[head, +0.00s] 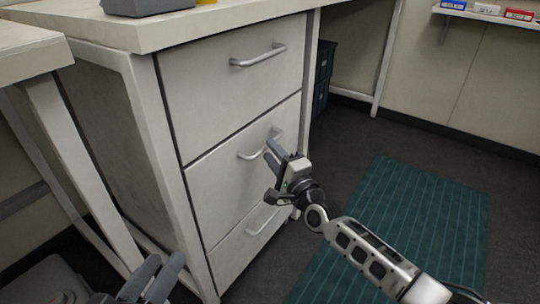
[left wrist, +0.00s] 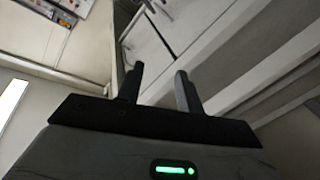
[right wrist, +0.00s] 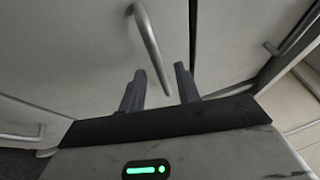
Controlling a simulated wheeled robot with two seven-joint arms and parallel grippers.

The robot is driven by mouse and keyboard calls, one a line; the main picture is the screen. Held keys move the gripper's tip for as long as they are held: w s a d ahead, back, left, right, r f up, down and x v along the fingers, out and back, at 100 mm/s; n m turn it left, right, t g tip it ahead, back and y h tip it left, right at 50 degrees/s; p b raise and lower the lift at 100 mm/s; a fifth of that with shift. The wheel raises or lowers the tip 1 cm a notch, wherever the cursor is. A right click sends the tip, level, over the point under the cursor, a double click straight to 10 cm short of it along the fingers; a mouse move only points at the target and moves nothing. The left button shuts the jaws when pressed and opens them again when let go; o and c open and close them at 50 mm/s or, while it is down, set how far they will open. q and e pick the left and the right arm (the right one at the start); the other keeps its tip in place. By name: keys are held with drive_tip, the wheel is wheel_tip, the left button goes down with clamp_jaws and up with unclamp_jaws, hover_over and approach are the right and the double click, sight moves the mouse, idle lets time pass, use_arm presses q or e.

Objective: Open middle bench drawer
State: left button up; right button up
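The middle bench drawer (head: 215,182) is the centre of three pale drawer fronts and looks flush with the others. Its metal bar handle (head: 250,155) is partly hidden behind my right gripper (head: 272,172). In the right wrist view, a bar handle (right wrist: 150,45) runs down toward the gap between the right fingers (right wrist: 158,88), which are apart. I cannot tell whether the bar is fully between them; no grip on it shows. My left gripper (head: 152,278) is low at the left of the cabinet. In the left wrist view its fingers (left wrist: 158,85) are apart and empty.
The top drawer handle (head: 258,55) and bottom drawer handle (head: 262,222) are above and below. A bench leg (head: 75,165) stands at the left. A green mat (head: 420,215) lies on the floor at right. Dark crates (head: 322,75) stand behind the cabinet.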

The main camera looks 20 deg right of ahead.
drive_tip(key=shift+w+a+r, duration=0.1)
drive_tip(key=shift+w+a, duration=0.1)
drive_tip(key=shift+w, duration=0.5)
clamp_jaws()
use_arm(q)
drive_tip(key=shift+w+r+t, duration=0.25)
drive_tip(key=shift+r+t, duration=0.05)
drive_tip(key=shift+r, duration=0.15)
use_arm(e)
drive_tip(key=shift+s, duration=0.1)
